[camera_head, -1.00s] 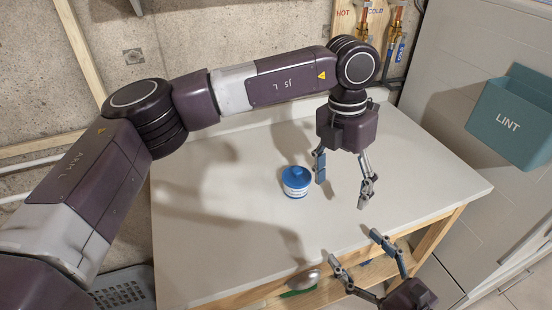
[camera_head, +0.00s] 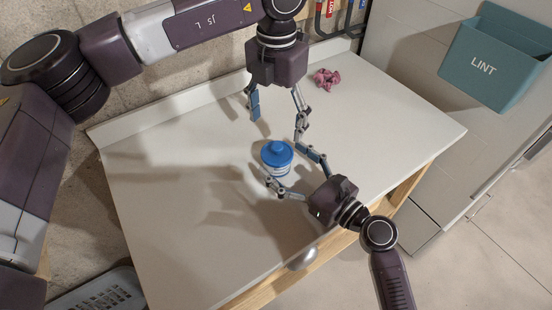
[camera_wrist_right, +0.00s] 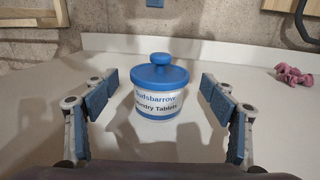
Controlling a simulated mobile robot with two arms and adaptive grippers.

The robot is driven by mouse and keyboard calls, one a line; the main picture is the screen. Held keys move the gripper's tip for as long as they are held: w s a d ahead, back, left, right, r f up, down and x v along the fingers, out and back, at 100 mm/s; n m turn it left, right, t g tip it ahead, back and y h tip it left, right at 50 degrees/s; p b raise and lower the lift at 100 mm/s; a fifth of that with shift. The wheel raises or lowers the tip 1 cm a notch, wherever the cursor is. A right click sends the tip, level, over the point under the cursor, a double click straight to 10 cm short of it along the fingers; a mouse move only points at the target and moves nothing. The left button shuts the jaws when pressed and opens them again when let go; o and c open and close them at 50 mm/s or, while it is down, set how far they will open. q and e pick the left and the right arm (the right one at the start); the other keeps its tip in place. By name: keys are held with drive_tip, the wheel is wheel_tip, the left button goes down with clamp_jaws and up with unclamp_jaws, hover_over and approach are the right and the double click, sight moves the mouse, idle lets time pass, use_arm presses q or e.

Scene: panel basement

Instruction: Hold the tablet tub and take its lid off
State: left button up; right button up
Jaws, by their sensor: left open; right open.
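The tablet tub (camera_head: 281,172) stands upright on the white worktop. It is white with a blue base band and printed lettering, and also shows in the right wrist view (camera_wrist_right: 158,103). Its blue knobbed lid (camera_head: 277,150) sits on top, also seen in the wrist view (camera_wrist_right: 159,76). My right gripper (camera_head: 285,167) is open at the tub, with one finger on each side; the wrist view shows gaps between both pads and the tub. My left gripper (camera_head: 278,118) is open and empty, above and beyond the tub in the head view, pointing down.
A crumpled pink cloth (camera_head: 327,78) lies at the back of the worktop (camera_head: 170,190). A teal LINT bin (camera_head: 495,60) is at the right. A grey basket (camera_head: 100,292) is at lower left. A shiny rounded object (camera_head: 301,260) shows at the front edge. The worktop's left side is clear.

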sight(275, 147)
use_arm(q)
drive_tip(key=shift+s+d+r, duration=0.1)
drive_tip(key=shift+d, duration=0.05)
use_arm(e)
drive_tip(key=x, duration=0.2)
drive_tip(key=shift+w+a+r, duration=0.1)
drive_tip(key=shift+w+a, duration=0.35)
drive_tip(key=shift+w, duration=0.05)
drive_tip(key=c, duration=1.7)
use_arm(q)
drive_tip(key=shift+o, duration=0.7)
use_arm(e)
drive_tip(key=shift+c, duration=0.4)
use_arm(q)
drive_tip(key=r+m, duration=0.1)
drive_tip(key=m, duration=0.1)
drive_tip(key=shift+a+r+m, duration=0.2)
drive_tip(key=shift+r+m, duration=0.2)
wheel_tip(275, 147, down, 10)
drive_tip(key=m, duration=0.4)
drive_tip(key=shift+s+a+r, duration=0.1)
drive_tip(key=shift+a+r, duration=0.05)
